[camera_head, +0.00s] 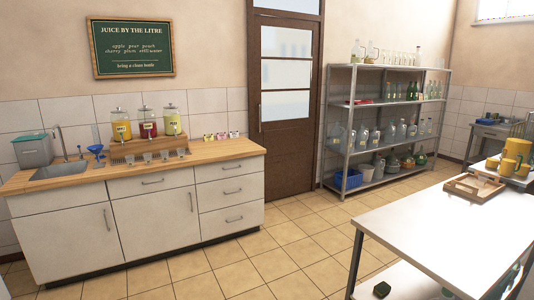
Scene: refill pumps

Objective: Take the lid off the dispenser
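Three glass dispensers stand side by side on a wooden riser on the counter at the left, each with a lid on top. The left dispenser (121,128) holds orange-yellow liquid, the middle dispenser (147,124) red, and the right dispenser (172,122) yellow-green. Their labels are too small to read surely. The lids are small and pale: left lid (118,110), middle lid (144,108), right lid (169,106). Neither of my grippers is in view.
The wooden counter (225,149) carries several small glasses below the riser, a sink (62,171), a blue funnel (96,150) and a grey bin (32,152). A white table (450,235) stands at front right. Tiled floor (270,250) lies open between them.

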